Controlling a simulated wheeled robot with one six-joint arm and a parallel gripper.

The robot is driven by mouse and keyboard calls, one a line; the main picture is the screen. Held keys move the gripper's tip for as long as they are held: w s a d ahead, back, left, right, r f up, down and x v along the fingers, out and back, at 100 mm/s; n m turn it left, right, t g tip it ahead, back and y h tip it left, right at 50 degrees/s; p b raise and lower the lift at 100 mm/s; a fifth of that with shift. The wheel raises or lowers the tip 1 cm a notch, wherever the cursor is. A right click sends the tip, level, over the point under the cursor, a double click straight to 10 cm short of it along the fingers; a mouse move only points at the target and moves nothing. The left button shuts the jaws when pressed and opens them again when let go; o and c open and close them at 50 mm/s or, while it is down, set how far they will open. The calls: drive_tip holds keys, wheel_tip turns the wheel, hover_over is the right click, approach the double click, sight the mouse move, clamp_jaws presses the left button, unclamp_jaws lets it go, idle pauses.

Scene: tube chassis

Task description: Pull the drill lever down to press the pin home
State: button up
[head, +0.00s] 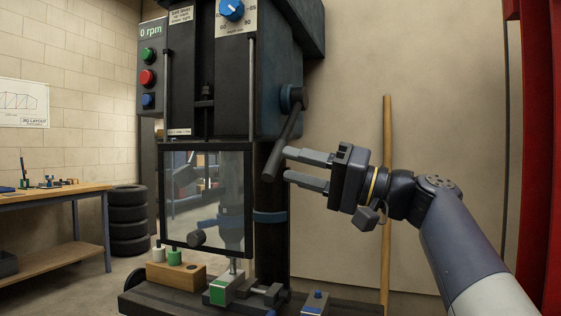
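The drill press (205,85) stands in the middle of the head view. Its dark lever (283,140) slants from a hub (291,97) on the right side of the press head down and left to a thick end. My gripper (287,166) is open and empty, with its two grey fingers pointing left. The fingertips are just right of the lever's lower part; I cannot tell whether they touch it. A small silver pin (233,267) stands upright by a grey and green block (219,290) below the press head.
A clear guard (190,205) in a black frame hangs in front of the spindle. A wooden block (176,276) with capped pieces sits on the base. A wooden pole (386,210) leans behind my arm. A red frame (548,120) stands at the right edge.

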drive_tip(key=v, duration=0.6)
drive_tip(key=shift+d+p, duration=0.2)
drive_tip(key=shift+p, duration=0.1)
drive_tip(key=shift+f, duration=0.15)
